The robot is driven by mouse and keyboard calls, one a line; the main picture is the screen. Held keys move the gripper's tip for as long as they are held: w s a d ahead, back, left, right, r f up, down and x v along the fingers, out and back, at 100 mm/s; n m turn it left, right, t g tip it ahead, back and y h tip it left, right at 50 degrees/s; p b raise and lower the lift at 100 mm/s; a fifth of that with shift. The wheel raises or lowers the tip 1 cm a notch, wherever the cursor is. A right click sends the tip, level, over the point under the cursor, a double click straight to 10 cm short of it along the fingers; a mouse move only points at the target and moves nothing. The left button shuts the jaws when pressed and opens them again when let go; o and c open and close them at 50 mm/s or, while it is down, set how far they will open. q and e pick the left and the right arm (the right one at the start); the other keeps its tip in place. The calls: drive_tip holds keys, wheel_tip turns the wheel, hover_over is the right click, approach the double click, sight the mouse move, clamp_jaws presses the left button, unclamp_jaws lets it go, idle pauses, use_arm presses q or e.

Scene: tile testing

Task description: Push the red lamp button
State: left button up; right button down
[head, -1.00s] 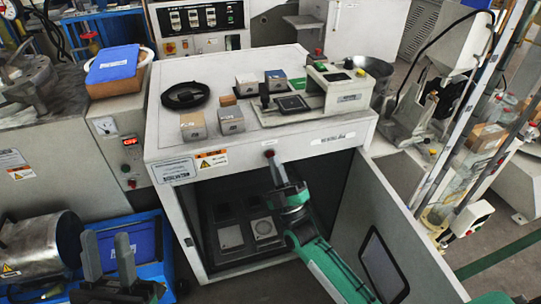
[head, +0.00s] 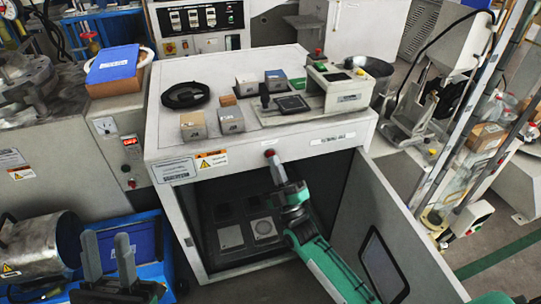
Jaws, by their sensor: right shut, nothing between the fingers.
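A small round red button (head: 270,153) is on the front top edge of the white cabinet (head: 300,152), above its open compartment. My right gripper (head: 273,164) is shut and empty. Its fingertips are right below and against the button or very close to it; I cannot tell if they touch. My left gripper (head: 108,256) is open and empty at the lower left, in front of a blue bin, far from the button.
The cabinet door (head: 385,235) stands open at the right, close to my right arm. Tiles (head: 231,237) lie inside the compartment. On top are several small blocks (head: 230,121), a black coil (head: 185,95) and a tester (head: 338,90) with red and green buttons.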

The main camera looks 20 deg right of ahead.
drive_tip(key=shift+w, duration=0.35)
drive_tip(key=shift+s, duration=0.15)
drive_tip(key=shift+s+p, duration=0.3)
drive_tip(key=shift+s, duration=0.05)
drive_tip(key=s+p, duration=0.2)
drive_tip(key=s, duration=0.4)
drive_tip(key=shift+p, duration=0.4)
drive_tip(key=shift+d, duration=0.1)
